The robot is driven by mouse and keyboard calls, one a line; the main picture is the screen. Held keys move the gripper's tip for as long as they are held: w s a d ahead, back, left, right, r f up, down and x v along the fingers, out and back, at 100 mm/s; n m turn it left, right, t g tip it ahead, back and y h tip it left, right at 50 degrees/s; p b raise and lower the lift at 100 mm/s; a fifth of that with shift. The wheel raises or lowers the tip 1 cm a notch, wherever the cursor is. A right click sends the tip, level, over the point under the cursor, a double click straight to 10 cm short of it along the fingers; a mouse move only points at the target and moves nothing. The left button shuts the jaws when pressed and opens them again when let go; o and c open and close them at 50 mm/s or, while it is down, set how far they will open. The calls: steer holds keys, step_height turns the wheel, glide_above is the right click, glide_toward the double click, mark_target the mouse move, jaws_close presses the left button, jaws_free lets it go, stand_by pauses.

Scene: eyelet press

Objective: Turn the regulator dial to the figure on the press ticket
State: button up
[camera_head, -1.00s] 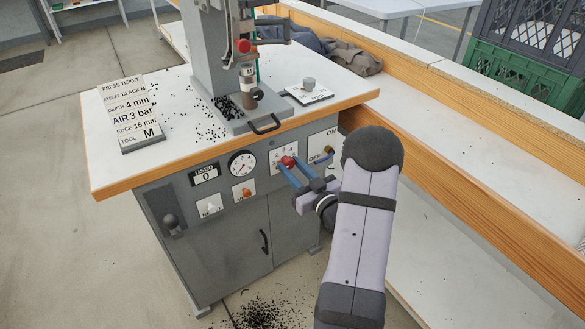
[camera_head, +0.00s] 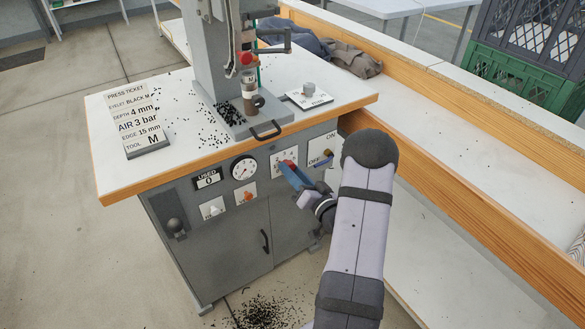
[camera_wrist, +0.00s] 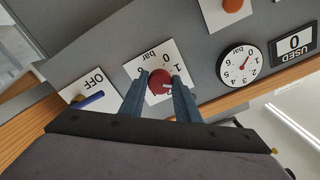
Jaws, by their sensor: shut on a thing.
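The red regulator dial (camera_wrist: 159,82) sits on a white scale plate marked in bar on the press front; it also shows in the head view (camera_head: 290,162). My gripper (camera_wrist: 160,84) is shut on it, one blue finger on each side. A white mark on the dial points lower right in the wrist view. The fingers cover part of the scale, so I cannot tell its exact figure. The press ticket (camera_head: 134,122) on the table reads AIR 3 bar. The round gauge (camera_wrist: 241,64) has a red needle; its reading is unclear.
An ON/OFF plate (camera_wrist: 92,92) with a blue lever lies close to my fingers. Plates with a white knob (camera_head: 212,208) and an orange knob (camera_head: 246,195) are left of the dial. The table edge (camera_head: 240,147) overhangs above. A wooden-edged bench (camera_head: 450,190) stands right.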

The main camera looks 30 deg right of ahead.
steer(key=m+p, duration=0.4)
steer(key=m, duration=0.6)
steer(key=shift+r+p, duration=0.1)
steer(key=shift+p, duration=0.2)
steer(key=shift+m, duration=0.4)
steer(key=o, duration=1)
steer(key=shift+o, duration=0.2)
steer(key=shift+s, duration=0.1)
steer(key=s, duration=0.7)
steer(key=shift+b, duration=0.3)
steer(key=shift+s, duration=0.1)
